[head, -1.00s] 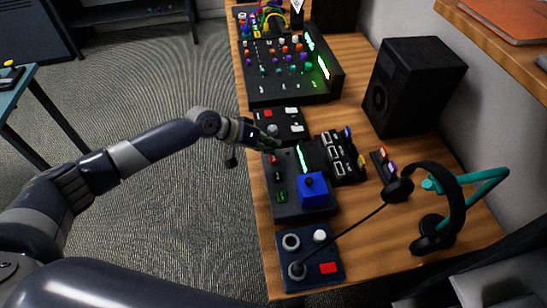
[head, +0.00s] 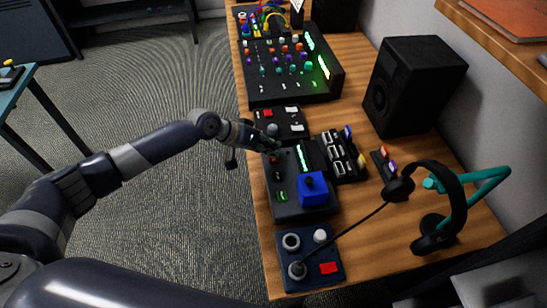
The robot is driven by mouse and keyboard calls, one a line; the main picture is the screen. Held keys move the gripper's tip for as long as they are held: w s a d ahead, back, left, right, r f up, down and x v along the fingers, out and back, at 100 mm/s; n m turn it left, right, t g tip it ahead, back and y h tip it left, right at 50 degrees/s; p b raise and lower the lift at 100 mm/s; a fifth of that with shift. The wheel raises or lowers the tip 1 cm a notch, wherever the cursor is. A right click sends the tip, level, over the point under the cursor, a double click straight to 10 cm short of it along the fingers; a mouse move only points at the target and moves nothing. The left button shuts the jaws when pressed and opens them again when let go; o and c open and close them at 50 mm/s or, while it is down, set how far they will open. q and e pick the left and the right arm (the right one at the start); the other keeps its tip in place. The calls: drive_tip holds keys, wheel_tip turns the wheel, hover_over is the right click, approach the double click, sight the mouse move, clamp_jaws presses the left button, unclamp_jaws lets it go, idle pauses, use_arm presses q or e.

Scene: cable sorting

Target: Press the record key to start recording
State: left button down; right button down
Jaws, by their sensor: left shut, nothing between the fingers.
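My left gripper (head: 274,143) is shut and empty, at the near edge of the small black key box and over the far end of the black recorder-like unit. That unit (head: 292,208) has a lit green meter (head: 304,158), a small red control (head: 272,160), a green-lit control (head: 281,195) and a blue block with a dark knob (head: 313,188). The black key box (head: 285,127) carries a red key (head: 268,113) and white keys. I cannot tell which is the record key, or whether the fingertips touch anything. My right gripper is not in view.
A mixer (head: 288,85) stands beyond, with a speaker (head: 412,85) to the right. A connector block (head: 342,155), headphones on a teal stand (head: 478,195) and a dark blue box (head: 310,245) with a red key (head: 329,268) crowd the wooden desk (head: 370,255).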

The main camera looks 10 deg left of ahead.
use_arm(q)
drive_tip(key=shift+f, duration=0.4)
idle(0.6)
idle(0.3)
drive_tip(key=shift+r+p, duration=0.55)
drive_tip(key=shift+r, duration=0.3)
wheel_tip(320, 180, up, 5)
drive_tip(key=p, duration=0.4)
drive_tip(key=shift+p, duration=0.3)
drive_tip(key=shift+a, duration=0.1)
idle(0.4)
